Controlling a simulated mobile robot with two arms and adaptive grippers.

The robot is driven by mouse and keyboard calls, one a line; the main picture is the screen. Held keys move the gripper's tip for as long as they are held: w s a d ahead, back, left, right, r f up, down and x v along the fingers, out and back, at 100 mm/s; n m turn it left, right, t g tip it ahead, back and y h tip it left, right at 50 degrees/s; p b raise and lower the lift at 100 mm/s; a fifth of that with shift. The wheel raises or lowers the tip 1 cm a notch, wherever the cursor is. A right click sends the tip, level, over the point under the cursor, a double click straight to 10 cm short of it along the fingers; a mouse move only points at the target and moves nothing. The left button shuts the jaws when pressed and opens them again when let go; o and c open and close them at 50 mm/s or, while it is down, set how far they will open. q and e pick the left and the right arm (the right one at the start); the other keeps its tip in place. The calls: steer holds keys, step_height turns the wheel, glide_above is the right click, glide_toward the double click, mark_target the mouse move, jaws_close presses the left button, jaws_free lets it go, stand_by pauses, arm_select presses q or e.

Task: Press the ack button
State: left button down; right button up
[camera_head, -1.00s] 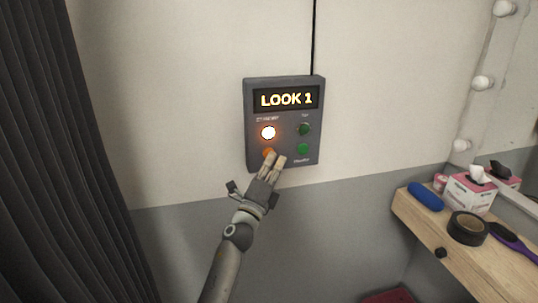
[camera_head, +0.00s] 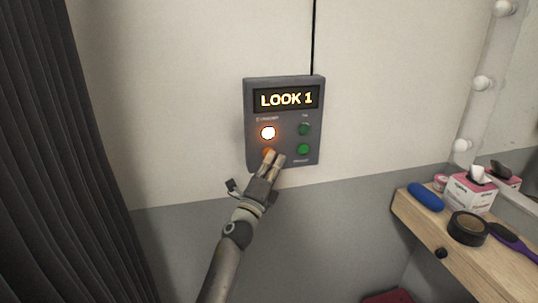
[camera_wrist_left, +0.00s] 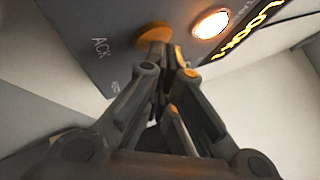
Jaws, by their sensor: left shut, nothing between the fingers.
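A dark grey control box (camera_head: 286,112) hangs on the wall with a display reading "LOOK 1". A lit lamp (camera_head: 268,133) glows at its left. Below the lamp is an orange button (camera_head: 266,153), partly hidden by my left gripper (camera_head: 273,158). In the left wrist view the orange button (camera_wrist_left: 152,36) sits near the label "ACK" on the box. My left gripper (camera_wrist_left: 168,58) is shut and empty, its fingertips at the orange button's edge; I cannot tell whether they touch it. My right gripper is not in view.
Two green buttons, an upper one (camera_head: 304,130) and a lower one (camera_head: 303,149), are on the box's right side. A wooden counter (camera_head: 462,246) with a tissue box (camera_head: 468,193) stands at the right. A dark curtain (camera_head: 50,150) hangs at the left.

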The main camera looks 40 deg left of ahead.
arm_select(q)
steer(key=shift+s+d, duration=0.55)
steer(key=shift+d, duration=0.05)
steer(key=shift+s+d+p, duration=0.5)
steer(key=shift+s+d, duration=1.1)
steer(key=shift+d, duration=0.3)
steer(key=shift+f, duration=0.1)
